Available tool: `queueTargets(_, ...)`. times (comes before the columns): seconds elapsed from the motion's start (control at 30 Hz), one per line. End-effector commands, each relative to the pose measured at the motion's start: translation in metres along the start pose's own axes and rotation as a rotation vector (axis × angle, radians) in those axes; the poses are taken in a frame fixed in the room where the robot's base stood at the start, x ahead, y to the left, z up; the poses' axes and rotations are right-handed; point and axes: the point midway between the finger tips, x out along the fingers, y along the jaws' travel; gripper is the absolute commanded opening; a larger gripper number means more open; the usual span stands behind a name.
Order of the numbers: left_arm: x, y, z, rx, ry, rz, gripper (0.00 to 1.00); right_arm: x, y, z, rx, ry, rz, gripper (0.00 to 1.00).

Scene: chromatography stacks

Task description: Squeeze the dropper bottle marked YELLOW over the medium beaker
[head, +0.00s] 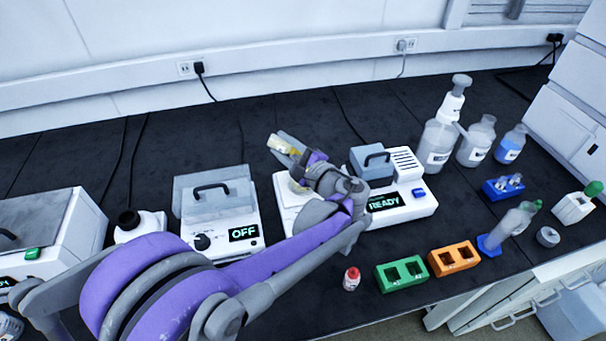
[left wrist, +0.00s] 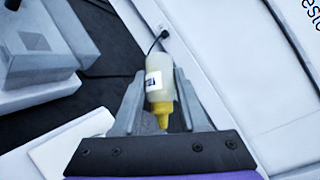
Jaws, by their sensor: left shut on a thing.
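The dropper bottle (head: 281,145) is translucent pale yellow with a yellow nozzle. In the left wrist view the bottle (left wrist: 158,72) has a white label whose writing is too small to read, and its yellow nozzle points toward the gripper's base. My left gripper (head: 290,150) is shut on the bottle and holds it tilted above a white device at mid-bench. In the left wrist view the fingers of the gripper (left wrist: 157,105) lie on both sides of the bottle. I cannot make out the medium beaker; the gripper and arm cover much of the device. My right gripper is not in view.
A device reading READY (head: 425,206) stands right of the gripper, one reading OFF (head: 243,234) left. A red-capped bottle (head: 351,280), a green rack (head: 402,274) and an orange rack (head: 454,258) stand near the front edge. Several bottles stand at the back right.

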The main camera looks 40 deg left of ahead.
Motion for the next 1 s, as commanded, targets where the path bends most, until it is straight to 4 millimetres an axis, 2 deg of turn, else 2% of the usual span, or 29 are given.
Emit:
queueTargets(0.17, 0.0, 0.0, 0.0, -0.002, 0.001, 0.002, 0.34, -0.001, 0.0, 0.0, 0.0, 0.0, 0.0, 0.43)
queueTargets(0.43, 0.003, -0.002, 0.004, -0.09, 0.077, 0.105, 0.34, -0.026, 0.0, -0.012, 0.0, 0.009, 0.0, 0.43)
queueTargets(0.67, 0.003, 0.0, 0.003, -0.13, 0.115, 0.154, 0.34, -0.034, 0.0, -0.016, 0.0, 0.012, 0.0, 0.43)
queueTargets(1.0, 0.002, -0.017, 0.015, -0.228, 0.2, 0.268, 0.34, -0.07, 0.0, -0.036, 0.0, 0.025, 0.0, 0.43)
